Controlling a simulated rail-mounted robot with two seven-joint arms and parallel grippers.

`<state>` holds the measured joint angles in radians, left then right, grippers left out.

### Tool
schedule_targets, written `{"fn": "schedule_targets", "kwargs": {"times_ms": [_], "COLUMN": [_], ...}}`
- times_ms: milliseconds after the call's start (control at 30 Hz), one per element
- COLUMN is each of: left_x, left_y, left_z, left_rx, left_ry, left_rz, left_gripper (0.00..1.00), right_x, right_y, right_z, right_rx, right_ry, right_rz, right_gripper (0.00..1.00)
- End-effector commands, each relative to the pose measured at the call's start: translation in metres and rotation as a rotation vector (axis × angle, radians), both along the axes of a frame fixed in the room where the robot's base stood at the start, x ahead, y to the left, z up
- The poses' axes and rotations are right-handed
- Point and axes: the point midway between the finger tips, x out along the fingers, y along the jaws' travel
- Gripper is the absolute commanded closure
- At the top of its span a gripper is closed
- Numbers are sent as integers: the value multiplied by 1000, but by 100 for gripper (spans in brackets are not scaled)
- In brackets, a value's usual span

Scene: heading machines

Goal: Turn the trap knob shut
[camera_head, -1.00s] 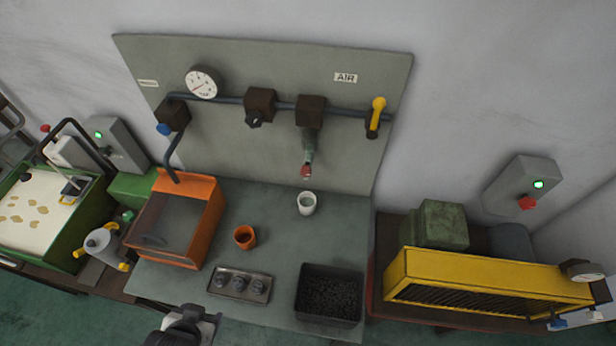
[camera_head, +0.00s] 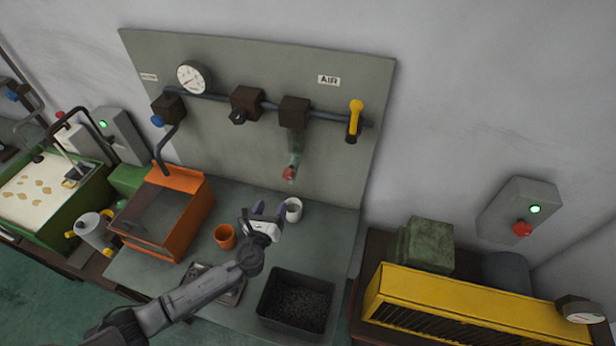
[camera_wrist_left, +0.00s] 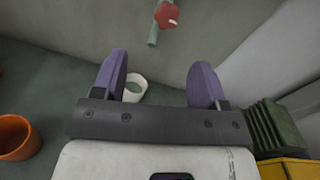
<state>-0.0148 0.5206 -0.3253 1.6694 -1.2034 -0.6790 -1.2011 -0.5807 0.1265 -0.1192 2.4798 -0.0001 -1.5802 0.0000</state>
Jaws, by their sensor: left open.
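The red trap knob (camera_head: 289,174) sits at the lower end of the greenish trap tube (camera_head: 295,154), which hangs from the right dark block on the wall panel. The knob also shows at the top of the left wrist view (camera_wrist_left: 167,15), ahead of the fingers. My left gripper (camera_head: 268,211) is open and empty, low in front of the knob and apart from it. Its two purple fingers (camera_wrist_left: 158,80) are spread wide in the left wrist view. A white cup (camera_head: 294,210) stands on the bench below the knob, just beyond the fingers. My right gripper is not in view.
An orange cup (camera_head: 225,236) and an orange box (camera_head: 178,235) stand left of my gripper. A black bin (camera_head: 265,302) stands at the front. My left arm partly hides a small tray (camera_head: 233,295). A yellow-handled valve (camera_head: 355,118) is on the pipe to the right.

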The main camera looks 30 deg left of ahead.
Motion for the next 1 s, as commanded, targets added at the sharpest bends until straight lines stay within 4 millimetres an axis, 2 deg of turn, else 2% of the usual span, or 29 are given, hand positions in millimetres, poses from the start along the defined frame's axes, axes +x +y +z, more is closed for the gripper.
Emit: {"fn": "schedule_targets", "kwargs": {"times_ms": [200,367,800,1000], "left_x": [3,11,85,113], "left_y": [-8,-5,18,26], "left_z": [-1,0,0,-1], "left_rx": [179,213,209,210], "left_ry": [66,77,75,76], "left_rz": [-46,-44,-42,-43], "left_gripper": [34,34,34,34], "right_x": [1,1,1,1], "right_y": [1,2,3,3], "right_z": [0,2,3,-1], "right_rx": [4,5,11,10], "right_ry": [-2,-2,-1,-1], "right_rz": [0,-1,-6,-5], "right_gripper": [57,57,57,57]}}
